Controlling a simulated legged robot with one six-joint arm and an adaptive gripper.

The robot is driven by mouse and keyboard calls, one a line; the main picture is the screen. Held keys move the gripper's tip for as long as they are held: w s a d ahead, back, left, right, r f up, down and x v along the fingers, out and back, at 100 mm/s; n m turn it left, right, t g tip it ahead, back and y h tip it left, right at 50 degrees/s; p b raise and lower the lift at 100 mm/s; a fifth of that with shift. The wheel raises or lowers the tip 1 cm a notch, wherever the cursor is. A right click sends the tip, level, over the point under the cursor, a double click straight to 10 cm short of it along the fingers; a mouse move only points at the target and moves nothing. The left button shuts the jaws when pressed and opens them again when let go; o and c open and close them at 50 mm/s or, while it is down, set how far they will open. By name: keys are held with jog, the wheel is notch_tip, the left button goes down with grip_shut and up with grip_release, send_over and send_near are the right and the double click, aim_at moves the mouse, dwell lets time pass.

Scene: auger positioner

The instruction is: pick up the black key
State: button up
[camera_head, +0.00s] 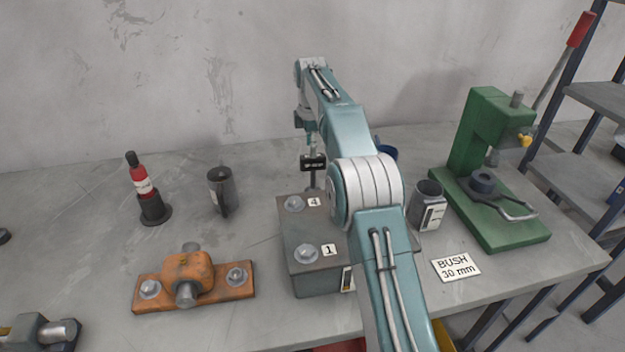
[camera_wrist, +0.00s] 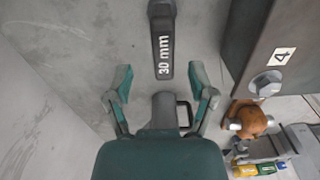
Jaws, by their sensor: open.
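The black key, a dark flat bar marked "30 mm" (camera_wrist: 164,42), shows in the wrist view, running in from the top edge. In the head view the black key (camera_head: 313,161) shows behind the grey block, above a thin grey post. My gripper (camera_wrist: 163,80) is open and empty. Its two fingers stand either side of the key's lower end in the picture, with gaps on both sides. I cannot tell the height gap between them. In the head view my gripper (camera_head: 311,143) is at or just above the key, partly hidden by my wrist.
The grey block (camera_head: 318,272) with bolts marked 4 and 1 stands close by. An orange bracket (camera_head: 190,280) is in front. A green press (camera_head: 490,170) stands right. The wall is behind.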

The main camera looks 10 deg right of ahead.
aim_at(313, 166)
jog(key=shift+s+d+f, duration=0.1)
jog(key=shift+f, duration=1.6)
jog(key=shift+s+d+f, duration=0.1)
jog(key=shift+f, duration=1.55)
grip_shut()
